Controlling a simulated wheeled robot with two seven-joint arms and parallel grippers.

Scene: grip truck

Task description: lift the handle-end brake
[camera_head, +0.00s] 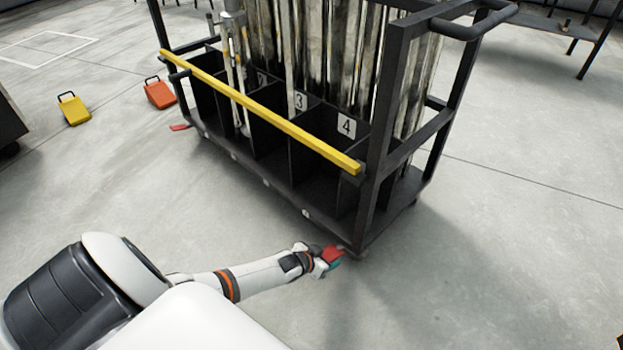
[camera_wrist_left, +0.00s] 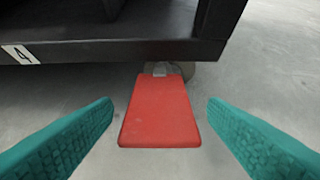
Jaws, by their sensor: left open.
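The brake is a red pedal (camera_wrist_left: 160,112) sticking out from under the truck's lower edge, beside a caster (camera_wrist_left: 183,69). In the left wrist view it lies between the two teal fingers, with a gap on each side. In the head view the red pedal (camera_head: 333,253) shows at the truck's near right corner. My left gripper (camera_head: 330,264) is open at that corner, close to the pedal. The black grip truck (camera_head: 375,190) stands with its handle (camera_head: 477,27) at the upper right. My right gripper is not in view.
The truck's base edge (camera_wrist_left: 110,51) runs just above the pedal in the left wrist view. Another red pedal (camera_head: 180,127) shows at the truck's far left end. A yellow block (camera_head: 74,109) and an orange block (camera_head: 159,93) lie at the left. The floor in front is clear.

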